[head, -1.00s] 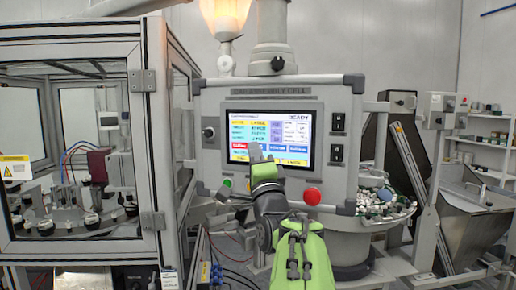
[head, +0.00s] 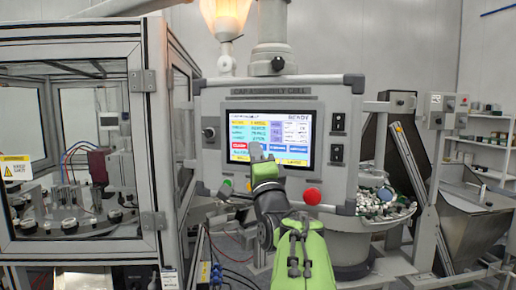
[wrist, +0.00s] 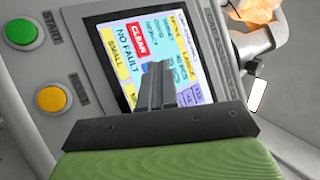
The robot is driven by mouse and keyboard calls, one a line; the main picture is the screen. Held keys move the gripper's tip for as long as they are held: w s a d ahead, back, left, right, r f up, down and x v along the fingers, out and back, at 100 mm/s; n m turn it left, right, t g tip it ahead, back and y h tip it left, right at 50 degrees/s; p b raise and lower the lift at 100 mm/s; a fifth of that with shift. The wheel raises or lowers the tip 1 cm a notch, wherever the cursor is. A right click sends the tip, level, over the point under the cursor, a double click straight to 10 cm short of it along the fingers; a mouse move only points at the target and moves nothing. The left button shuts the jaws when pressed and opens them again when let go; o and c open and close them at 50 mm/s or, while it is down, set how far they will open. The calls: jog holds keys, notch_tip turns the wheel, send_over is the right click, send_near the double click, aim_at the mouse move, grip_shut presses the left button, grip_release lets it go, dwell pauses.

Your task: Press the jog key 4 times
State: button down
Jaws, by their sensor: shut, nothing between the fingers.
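The control panel's touch screen (head: 270,125) faces me and shows yellow, cyan and white fields, a red key and blue keys (head: 299,149). The jog label cannot be read in either view. My gripper (head: 257,149) is shut and empty, with its fingertips in front of the lower part of the screen. In the wrist view, the fingertips (wrist: 157,68) lie over the screen beside the red CLEAR key (wrist: 139,40) and partly cover the blue area there. Whether they touch the glass cannot be told.
A green START button (wrist: 21,32) and a yellow button (wrist: 52,99) sit beside the screen. A red button (head: 312,196) is below it on the panel. A glazed machine enclosure (head: 152,120) stands at left. A bowl of caps (head: 385,208) is at right.

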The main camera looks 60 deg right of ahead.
jog(key=shift+s+a+b, duration=0.15)
jog(key=shift+a+b, duration=0.15)
jog(key=shift+a, duration=0.35)
jog(key=a+b, duration=0.1)
jog(key=a, duration=0.1)
jog(key=s+a, duration=0.1)
jog(key=a, duration=0.2)
jog(key=shift+s+b, duration=0.15)
jog(key=shift+b, duration=0.2)
jog(key=shift+d, duration=0.1)
dwell(2.4)
